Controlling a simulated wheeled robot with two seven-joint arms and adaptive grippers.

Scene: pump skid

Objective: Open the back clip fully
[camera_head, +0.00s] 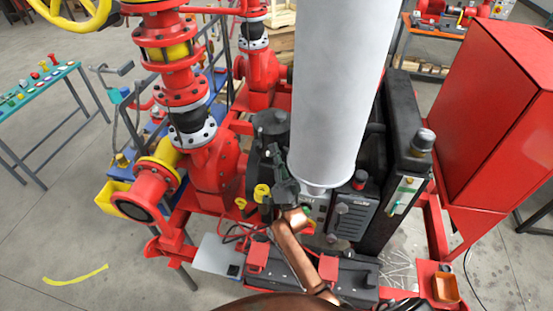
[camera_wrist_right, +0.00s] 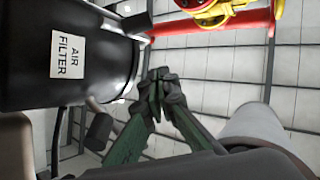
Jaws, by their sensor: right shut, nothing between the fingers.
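The black air filter canister (camera_wrist_right: 95,85) with its white "AIR FILTER" label (camera_wrist_right: 68,54) fills the upper left of the right wrist view. A bright metal rim shows at its right end. I cannot clearly make out the back clip in either view. My right gripper (camera_wrist_right: 160,78), green with dark fingertips, is shut and empty just right of the canister's end, with a visible gap. In the head view the right gripper (camera_head: 277,163) reaches in among dark engine parts beside the tall grey cylinder, on a copper-coloured arm. My left gripper is not in view.
The tall grey cylinder (camera_head: 340,90) stands close right of the gripper. Red pump pipework (camera_head: 215,165) is to its left. A black engine block (camera_head: 395,170) and a red cabinet (camera_head: 500,110) stand to the right. Open floor lies at lower left.

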